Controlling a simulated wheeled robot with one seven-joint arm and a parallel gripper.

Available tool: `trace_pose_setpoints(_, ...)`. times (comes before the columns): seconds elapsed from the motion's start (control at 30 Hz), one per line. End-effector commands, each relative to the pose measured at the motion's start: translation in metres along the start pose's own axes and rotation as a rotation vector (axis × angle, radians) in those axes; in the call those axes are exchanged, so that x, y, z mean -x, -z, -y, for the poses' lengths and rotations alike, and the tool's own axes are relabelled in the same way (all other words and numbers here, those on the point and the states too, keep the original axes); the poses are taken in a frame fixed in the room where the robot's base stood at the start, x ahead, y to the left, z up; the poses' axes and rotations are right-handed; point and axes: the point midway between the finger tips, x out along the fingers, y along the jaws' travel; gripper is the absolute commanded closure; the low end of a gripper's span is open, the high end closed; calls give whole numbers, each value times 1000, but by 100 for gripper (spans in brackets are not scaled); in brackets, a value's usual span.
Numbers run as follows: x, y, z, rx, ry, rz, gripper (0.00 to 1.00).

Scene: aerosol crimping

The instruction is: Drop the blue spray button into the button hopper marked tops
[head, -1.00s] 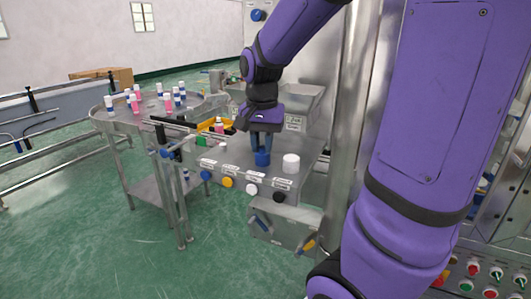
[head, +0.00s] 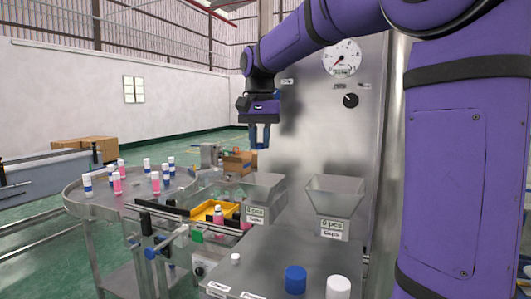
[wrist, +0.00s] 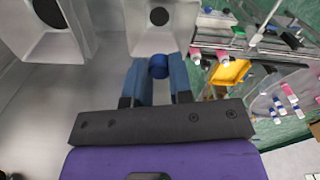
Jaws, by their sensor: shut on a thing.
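The blue spray button (wrist: 159,67) is a small blue piece pinched between my gripper's fingertips in the wrist view. In the head view my gripper (head: 260,138) points down above and behind the left hopper in the picture; the button is hard to tell from the blue fingers there. That left hopper (head: 264,186) is a grey funnel with a "0 pcs" label; its second word is too small to read surely. In the wrist view the same hopper (wrist: 160,38) with its dark hole lies just beyond the fingertips.
A second grey hopper (head: 335,194), labelled "0 pcs" and apparently "Caps", stands to the right. A blue cap (head: 295,279), a white cap (head: 338,288) and a small white button (head: 236,259) stand on the bench. A yellow tray (head: 205,212) and a round table (head: 75,199) with several bottles are left.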

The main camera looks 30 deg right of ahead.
Motion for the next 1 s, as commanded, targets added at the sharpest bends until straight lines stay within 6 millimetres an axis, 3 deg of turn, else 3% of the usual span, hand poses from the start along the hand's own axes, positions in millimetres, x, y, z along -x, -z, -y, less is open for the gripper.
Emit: trace_pose_setpoints(1.0, -74, 0, 0, 1, 0, 0, 100)
